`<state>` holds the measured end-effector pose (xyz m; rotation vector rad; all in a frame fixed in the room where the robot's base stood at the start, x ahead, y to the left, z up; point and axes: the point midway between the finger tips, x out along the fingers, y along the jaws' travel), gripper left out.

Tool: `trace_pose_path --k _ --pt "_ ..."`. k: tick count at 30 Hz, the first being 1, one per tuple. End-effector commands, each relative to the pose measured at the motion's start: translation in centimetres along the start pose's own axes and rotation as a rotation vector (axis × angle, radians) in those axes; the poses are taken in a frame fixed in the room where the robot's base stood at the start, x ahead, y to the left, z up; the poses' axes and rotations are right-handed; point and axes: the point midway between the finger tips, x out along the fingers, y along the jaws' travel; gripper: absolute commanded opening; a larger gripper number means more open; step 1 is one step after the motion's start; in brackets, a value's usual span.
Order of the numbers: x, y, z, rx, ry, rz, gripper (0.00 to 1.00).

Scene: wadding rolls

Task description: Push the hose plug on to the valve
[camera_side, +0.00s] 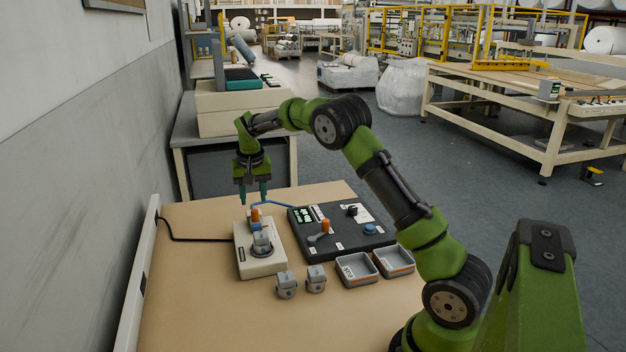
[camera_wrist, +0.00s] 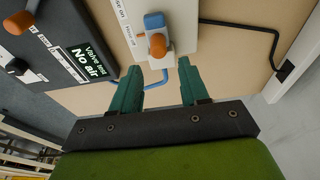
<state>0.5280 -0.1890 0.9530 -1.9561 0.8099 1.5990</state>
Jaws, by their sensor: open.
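An orange hose plug (camera_side: 255,215) shows at the far end of a cream test box (camera_side: 246,262), with a blue part beside it; the orange piece also shows in the wrist view (camera_wrist: 157,46). A thin blue hose (camera_side: 285,204) runs from there towards the black panel. A grey valve (camera_side: 261,239) sits upright in a round holder on the box. I cannot tell whether plug and valve touch. My gripper (camera_side: 252,202) is open and empty, pointing down above and just beyond the plug. In the wrist view, its teal fingers stand apart, one either side of the hose end.
The black panel (camera_side: 345,246), with an orange-tipped lever (camera_side: 325,227), lies right of the box; its screen (camera_wrist: 92,62) reads "Valve test No air". Two loose grey valves (camera_side: 287,285) (camera_side: 316,279) and two grey trays (camera_side: 356,281) (camera_side: 393,273) lie nearer. A black cable runs left.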

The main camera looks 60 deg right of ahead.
Motion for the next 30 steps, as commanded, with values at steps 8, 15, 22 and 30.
trace_pose_path --k 8,15,22,30 --pt "1.1 0.0 0.2 0.001 0.0 0.0 0.45" --pt "1.1 0.0 0.3 0.001 0.0 0.0 0.45" --pt "1.9 0.0 0.4 0.0 -0.002 0.0 0.45" --pt "3.5 0.1 0.7 0.0 -0.001 0.0 0.45"
